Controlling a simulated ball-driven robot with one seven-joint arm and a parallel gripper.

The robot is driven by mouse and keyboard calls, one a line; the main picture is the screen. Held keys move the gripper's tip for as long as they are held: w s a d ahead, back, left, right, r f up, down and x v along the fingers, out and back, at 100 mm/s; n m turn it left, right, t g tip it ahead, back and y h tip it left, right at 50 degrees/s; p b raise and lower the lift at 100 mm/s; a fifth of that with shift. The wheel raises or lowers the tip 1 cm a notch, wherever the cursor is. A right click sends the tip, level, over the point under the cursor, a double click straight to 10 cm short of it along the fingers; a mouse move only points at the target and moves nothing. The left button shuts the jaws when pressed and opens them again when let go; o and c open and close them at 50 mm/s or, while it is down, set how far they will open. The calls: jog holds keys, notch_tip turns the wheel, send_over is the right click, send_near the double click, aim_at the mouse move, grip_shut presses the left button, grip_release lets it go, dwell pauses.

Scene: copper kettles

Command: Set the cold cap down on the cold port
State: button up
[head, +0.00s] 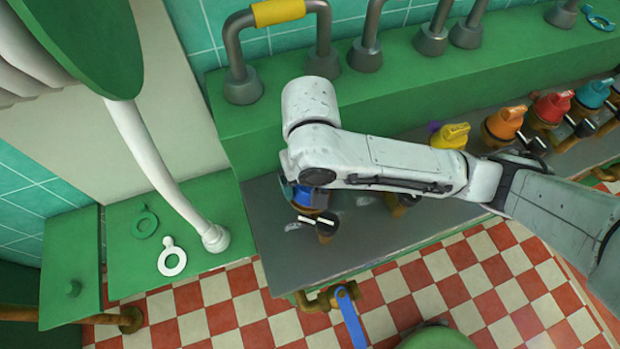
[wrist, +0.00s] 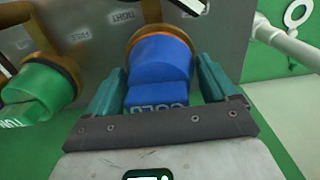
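The cold cap (wrist: 158,65) is blue, with COLD lettered on its near face in the wrist view. It also shows in the head view (head: 308,198), partly hidden under my arm. My gripper (wrist: 160,90) has its teal fingers on both sides of the cap, and they look closed on it. A copper ring (wrist: 160,35), which looks like the cold port, curves around the cap's far side in the wrist view. I cannot tell whether the cap rests in the ring or hovers just over it.
A green cap (wrist: 40,92) sits in a copper ring left of my gripper in the wrist view. Yellow (head: 450,136), orange (head: 503,122), red (head: 552,105) and teal (head: 593,92) caps line the grey counter (head: 365,245). A white pipe (head: 165,180) stands to the left.

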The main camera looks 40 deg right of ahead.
jog(key=shift+o, duration=1)
notch_tip(320, 180, up, 11)
jog(key=p, duration=0.3)
jog(key=shift+f, duration=0.1)
